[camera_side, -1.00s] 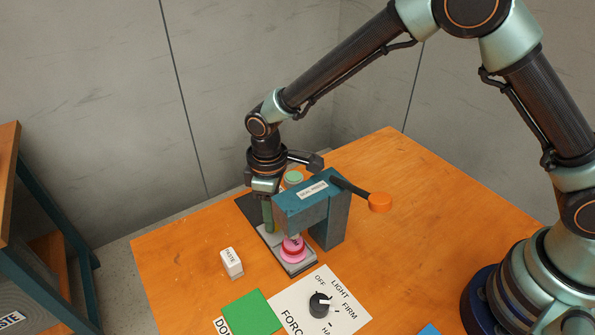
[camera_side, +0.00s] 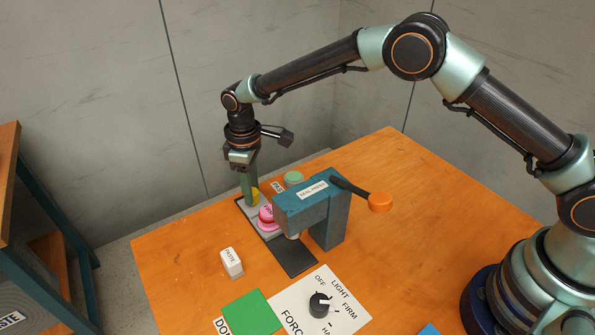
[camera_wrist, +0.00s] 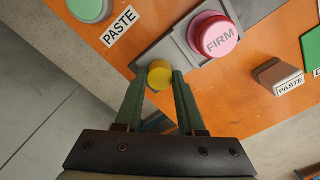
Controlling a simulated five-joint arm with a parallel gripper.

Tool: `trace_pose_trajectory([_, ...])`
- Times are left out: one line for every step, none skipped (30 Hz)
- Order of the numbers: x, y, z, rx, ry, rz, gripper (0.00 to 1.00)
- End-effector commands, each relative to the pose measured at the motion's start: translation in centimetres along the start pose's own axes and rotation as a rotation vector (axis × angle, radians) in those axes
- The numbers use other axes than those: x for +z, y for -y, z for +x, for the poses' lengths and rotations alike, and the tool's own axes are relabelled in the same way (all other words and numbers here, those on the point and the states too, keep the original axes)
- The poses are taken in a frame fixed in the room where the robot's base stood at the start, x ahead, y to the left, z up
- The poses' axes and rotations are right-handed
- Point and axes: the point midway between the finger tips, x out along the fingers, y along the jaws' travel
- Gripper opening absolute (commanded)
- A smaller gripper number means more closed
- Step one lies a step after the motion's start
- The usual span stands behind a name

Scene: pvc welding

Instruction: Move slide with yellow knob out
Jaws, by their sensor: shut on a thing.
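The yellow knob (camera_wrist: 159,75) sits between the fingertips of my gripper (camera_wrist: 160,80) in the wrist view. My gripper is shut on it; in the side view the gripper (camera_side: 249,190) points down at the far end of the slide, and the knob (camera_side: 256,193) shows only partly. The grey slide (camera_side: 264,231) lies on a dark track (camera_side: 294,260). It carries a pink and red piece marked FIRM (camera_wrist: 216,36), which also shows in the side view (camera_side: 267,217). The slide with this piece is to the left of the teal seal press (camera_side: 305,198), out from under its head.
The press has a lever with an orange knob (camera_side: 380,202). A white PASTE block (camera_side: 231,262) stands left of the track. A green round thing (camera_side: 293,178) is behind the press. A green square (camera_side: 248,310) and a force dial (camera_side: 320,304) are at the front.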

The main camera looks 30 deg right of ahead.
Motion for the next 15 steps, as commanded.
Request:
trace_pose_trajectory([-0.54,-0.35,-0.02,0.003,-0.007,-0.001,0.0])
trace_pose_trajectory([-0.71,-0.51,-0.04,0.003,-0.007,-0.001,0.0])
trace_pose_trajectory([-0.88,-0.68,-0.02,0.003,-0.007,-0.002,0.0])
trace_pose_trajectory([-1.0,-0.79,-0.05,0.003,-0.008,-0.002,0.0])
trace_pose_trajectory([-1.08,-0.87,-0.06,0.003,-0.008,-0.002,0.0])
trace_pose_trajectory([-1.17,-0.97,-0.08,0.003,-0.008,-0.002,0.0])
trace_pose_trajectory([-1.23,-1.03,-0.07,0.003,-0.008,-0.002,0.0])
trace_pose_trajectory([-1.27,-1.08,-0.07,0.003,-0.009,-0.002,0.0])
trace_pose_trajectory([-1.31,-1.13,-0.07,0.004,-0.01,-0.002,0.0])
trace_pose_trajectory([-1.34,-1.15,-0.08,0.004,-0.011,-0.002,0.0])
trace_pose_trajectory([-1.35,-1.17,-0.08,0.004,-0.011,-0.001,0.0])
trace_pose_trajectory([-1.35,-1.19,-0.09,0.004,-0.012,-0.001,0.0])
trace_pose_trajectory([-1.35,-1.2,-0.09,0.004,-0.012,-0.001,0.0])
trace_pose_trajectory([-1.35,-1.21,-0.1,0.004,-0.012,-0.001,0.0])
trace_pose_trajectory([-1.34,-1.23,-0.1,0.004,-0.012,0.0,0.0])
